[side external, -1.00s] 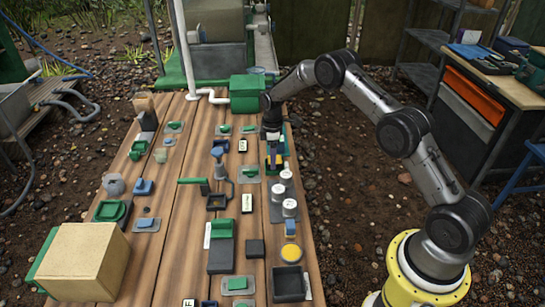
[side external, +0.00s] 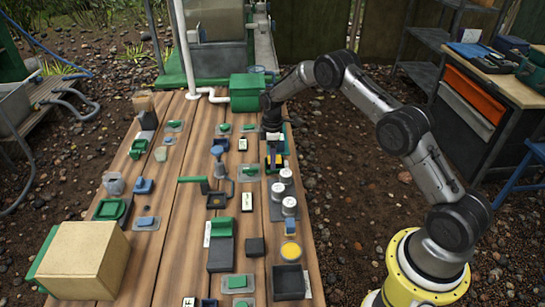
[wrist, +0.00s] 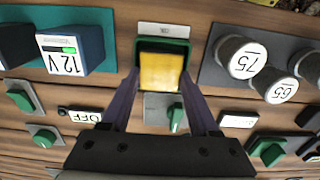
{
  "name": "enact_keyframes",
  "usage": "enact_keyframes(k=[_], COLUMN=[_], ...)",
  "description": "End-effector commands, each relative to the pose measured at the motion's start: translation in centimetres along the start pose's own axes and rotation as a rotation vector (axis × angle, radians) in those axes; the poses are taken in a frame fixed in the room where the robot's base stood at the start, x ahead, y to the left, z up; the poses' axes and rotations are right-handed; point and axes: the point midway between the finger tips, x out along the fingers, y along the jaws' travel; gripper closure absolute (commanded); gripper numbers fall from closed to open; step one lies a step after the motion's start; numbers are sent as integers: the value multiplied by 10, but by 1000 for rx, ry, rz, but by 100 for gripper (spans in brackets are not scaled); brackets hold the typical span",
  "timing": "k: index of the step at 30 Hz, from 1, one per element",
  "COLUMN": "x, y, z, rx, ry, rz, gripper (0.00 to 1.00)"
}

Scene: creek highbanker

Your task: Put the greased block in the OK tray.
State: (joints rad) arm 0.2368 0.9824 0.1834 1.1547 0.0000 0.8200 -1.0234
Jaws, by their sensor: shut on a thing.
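A yellow block (wrist: 162,72) sits between my two fingers in the wrist view. My gripper (wrist: 163,88) is shut on it. A dark tray with a green rim (wrist: 163,45) shows around the block's far end, with a small white label plate beyond it. Whether the block touches the tray floor cannot be told. In the side view my gripper (side external: 274,148) points down at the far right of the bench, with the yellow block low under it.
White-capped cylinders marked 75 (wrist: 243,58) and 65 (wrist: 281,90) stand close to the right of my fingers. A 12 V box (wrist: 75,50) stands to the left. A green switch (wrist: 176,115) lies just below the block. A cardboard-coloured box (side external: 88,258) fills the bench's near left.

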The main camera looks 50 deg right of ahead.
Motion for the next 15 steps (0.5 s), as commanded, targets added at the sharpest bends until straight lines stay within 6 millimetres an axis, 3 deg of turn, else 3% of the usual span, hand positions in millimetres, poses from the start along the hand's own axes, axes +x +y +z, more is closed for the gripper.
enact_keyframes(k=[1,11,12,15], x=[14,15,15,15], y=[-3,-4,-4,-4], z=[2,2,2,2], rx=[1,1,1,2], ry=[-4,-4,-4,-4], rz=[-6,-6,-6,-7], gripper=[94,94,33,15])
